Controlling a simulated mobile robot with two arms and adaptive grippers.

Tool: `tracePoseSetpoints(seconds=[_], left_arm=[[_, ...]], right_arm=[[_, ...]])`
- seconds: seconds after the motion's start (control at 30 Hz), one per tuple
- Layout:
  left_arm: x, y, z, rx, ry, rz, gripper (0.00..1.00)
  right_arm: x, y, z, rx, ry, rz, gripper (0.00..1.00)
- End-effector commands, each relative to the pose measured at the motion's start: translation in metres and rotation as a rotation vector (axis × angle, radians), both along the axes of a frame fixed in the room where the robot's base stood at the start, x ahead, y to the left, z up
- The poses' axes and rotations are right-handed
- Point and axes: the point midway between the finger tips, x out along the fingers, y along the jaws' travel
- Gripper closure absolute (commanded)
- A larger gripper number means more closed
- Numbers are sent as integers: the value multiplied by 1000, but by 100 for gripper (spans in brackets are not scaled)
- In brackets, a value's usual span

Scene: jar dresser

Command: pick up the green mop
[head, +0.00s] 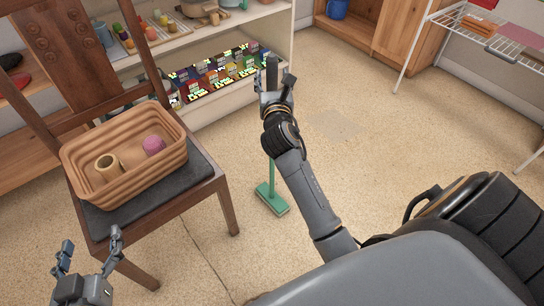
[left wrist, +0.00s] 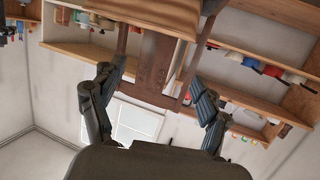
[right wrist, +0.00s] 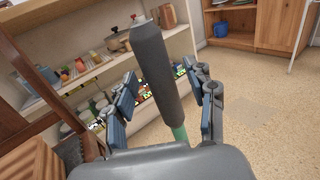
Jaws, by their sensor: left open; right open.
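The green mop stands upright on the floor. Its green head (head: 271,198) rests on the floor below my right forearm in the head view, and its dark grip (head: 272,72) rises at my right gripper. My right gripper (head: 275,88) is open, with its fingers on either side of the handle. In the right wrist view the dark grip (right wrist: 155,75) stands between the two open fingers (right wrist: 165,100), with a gap on both sides. Part of the handle is hidden by my right arm. My left gripper (head: 88,248) is open and empty, low at the left; it also shows in the left wrist view (left wrist: 155,90).
A wooden chair (head: 222,205) stands at the left with a woven basket (head: 88,187) on its seat, holding a tan roll and a pink item. Shelves (head: 210,32) with jars and packets line the back. A white wire rack (head: 500,47) is at upper right. Floor at right is open.

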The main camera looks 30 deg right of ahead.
Motion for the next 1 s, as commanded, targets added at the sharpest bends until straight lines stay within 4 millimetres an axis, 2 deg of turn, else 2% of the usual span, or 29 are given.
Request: tracePoseSetpoints(seconds=[0.2, 0.43, 0.47, 0.7, 1.0], left_arm=[[6, -5, 18, -26, -104, -7, 24], [6, -5, 20, -28, -112, -8, 24], [6, -5, 20, -28, -112, -8, 24], [6, -5, 20, -27, -111, -8, 24], [6, -5, 20, -27, -111, -8, 24]], right_arm=[[13, -7, -1, 0, 0, 1, 45], [14, -7, 0, 0, 1, 1, 45], [14, -7, 0, 0, 1, 1, 49], [14, -7, 0, 1, 0, 1, 98], [14, -7, 3, -1, -5, 2, 100]])
